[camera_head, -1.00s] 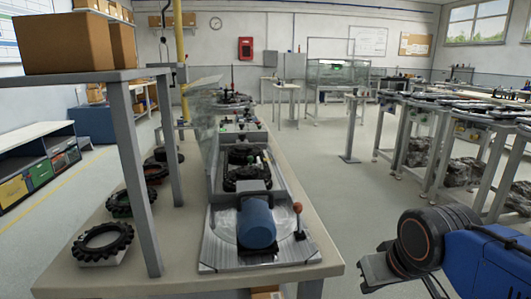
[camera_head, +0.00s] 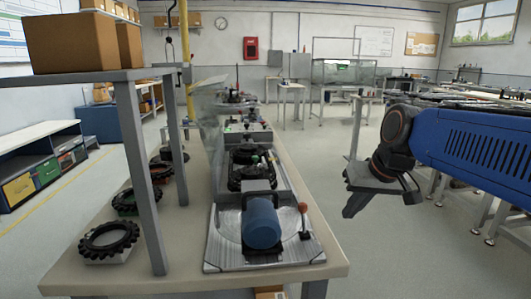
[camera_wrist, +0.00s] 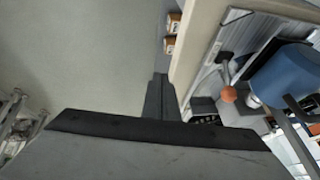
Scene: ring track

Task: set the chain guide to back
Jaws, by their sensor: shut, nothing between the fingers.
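A lever with an orange ball knob (camera_head: 303,207) stands on the grey base plate (camera_head: 225,262), to the right of a blue motor (camera_head: 261,222). It may be the chain guide's handle; I cannot tell for sure. The orange knob also shows in the wrist view (camera_wrist: 229,95), right of centre, with the blue motor (camera_wrist: 285,75) beyond it. My gripper (camera_head: 352,206) is shut and empty, in the air to the right of the bench and apart from the lever. Its fingers (camera_wrist: 158,98) point towards the bench edge in the wrist view.
The machine stands on a long bench (camera_head: 140,270). A shelf leg (camera_head: 140,180) and black toothed rings (camera_head: 107,241) are on its left side. A clear upright guard (camera_head: 208,115) stands left of the machine. Open floor (camera_head: 400,260) lies right of the bench.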

